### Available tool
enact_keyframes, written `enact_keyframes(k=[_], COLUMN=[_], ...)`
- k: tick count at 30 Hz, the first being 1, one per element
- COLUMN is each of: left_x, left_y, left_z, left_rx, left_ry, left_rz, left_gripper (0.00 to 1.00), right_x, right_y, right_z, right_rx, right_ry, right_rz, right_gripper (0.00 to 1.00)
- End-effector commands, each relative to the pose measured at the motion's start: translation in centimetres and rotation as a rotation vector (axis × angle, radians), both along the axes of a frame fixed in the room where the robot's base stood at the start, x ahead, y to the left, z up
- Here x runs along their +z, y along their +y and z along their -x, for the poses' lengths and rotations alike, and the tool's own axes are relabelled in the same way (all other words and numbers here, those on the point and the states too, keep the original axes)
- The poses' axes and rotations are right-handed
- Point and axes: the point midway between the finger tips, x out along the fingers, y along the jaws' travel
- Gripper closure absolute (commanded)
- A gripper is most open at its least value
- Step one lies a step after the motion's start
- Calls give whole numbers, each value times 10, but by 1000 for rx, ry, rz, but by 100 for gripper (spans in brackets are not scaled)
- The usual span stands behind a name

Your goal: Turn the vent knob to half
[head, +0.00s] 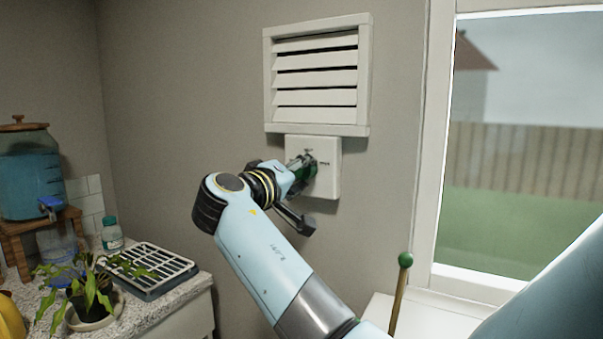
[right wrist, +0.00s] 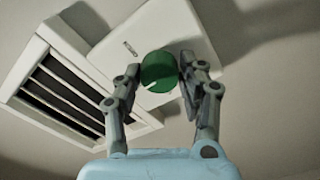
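The vent knob (right wrist: 159,67) is a round green knob with a white pointer line; in the right wrist view the line lies toward its lower-left edge. It sits on a white control box (head: 331,181) under the louvred wall vent (head: 315,75). In the head view the knob (head: 312,170) is partly hidden by my right gripper (head: 303,171). In the right wrist view the two fingertips of my right gripper (right wrist: 160,65) press against opposite sides of the knob. Small dark marks on the box are too small to read. My left gripper is not in view.
A counter at left holds a potted plant (head: 88,290), a black drying rack (head: 150,270), a small bottle (head: 112,235) and a blue water dispenser (head: 28,177). A green-topped stick (head: 401,285) stands near the window at right. The wall around the box is clear.

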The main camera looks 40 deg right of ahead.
Motion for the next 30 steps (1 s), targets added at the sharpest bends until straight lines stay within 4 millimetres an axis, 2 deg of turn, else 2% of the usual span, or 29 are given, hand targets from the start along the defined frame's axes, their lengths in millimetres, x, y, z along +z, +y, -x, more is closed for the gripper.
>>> enact_keyframes(k=[1, 4, 14, 17, 22, 24, 26, 30], left_x=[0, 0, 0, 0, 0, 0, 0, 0], left_y=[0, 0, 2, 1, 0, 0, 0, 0], left_z=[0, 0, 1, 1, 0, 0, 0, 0], left_rx=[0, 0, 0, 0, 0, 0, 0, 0], left_ry=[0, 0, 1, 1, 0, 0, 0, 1], left_rz=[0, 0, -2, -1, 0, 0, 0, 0], left_gripper=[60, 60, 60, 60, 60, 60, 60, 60], right_x=[-1, 0, 5, 18, 56, 71, 81, 96], right_y=[0, 0, 0, 0, 0, 0, 0, 0], right_z=[0, 0, 0, 0, 0, 0, 1, 1], right_rx=[1, -1, -1, -1, -1, -4, -4, -4], right_ry=[0, 0, -2, -5, -10, -11, -11, -5], right_rz=[-1, -1, 0, -1, 2, 4, 4, 2], right_gripper=[51, 38, 38, 38, 38, 34, 38, 38])
